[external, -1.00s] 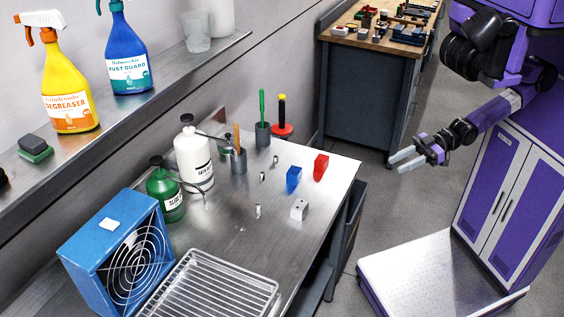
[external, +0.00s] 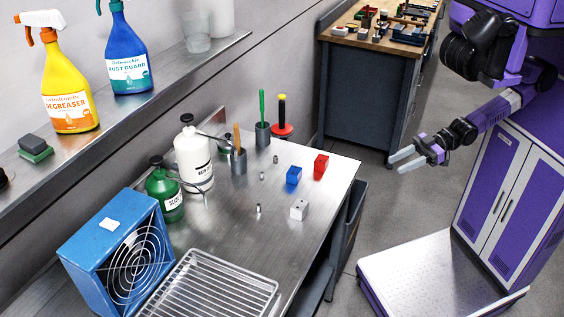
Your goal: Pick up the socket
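Small grey metal pieces stand apart on the steel bench: a near one (external: 258,208), a middle one (external: 262,175) and a far one (external: 276,159). They are too small to tell which is the socket. My gripper (external: 403,160) is on the right, over the floor beyond the bench's right edge. Its two pale fingers are apart with nothing between them. It is well away from the metal pieces.
Blue (external: 293,176), red (external: 320,167) and white (external: 299,209) blocks stand right of the pieces. Tool cups, a white bottle (external: 193,160) and a green bottle (external: 164,193) stand behind. A wire rack (external: 205,285) and blue fan (external: 118,255) are nearer.

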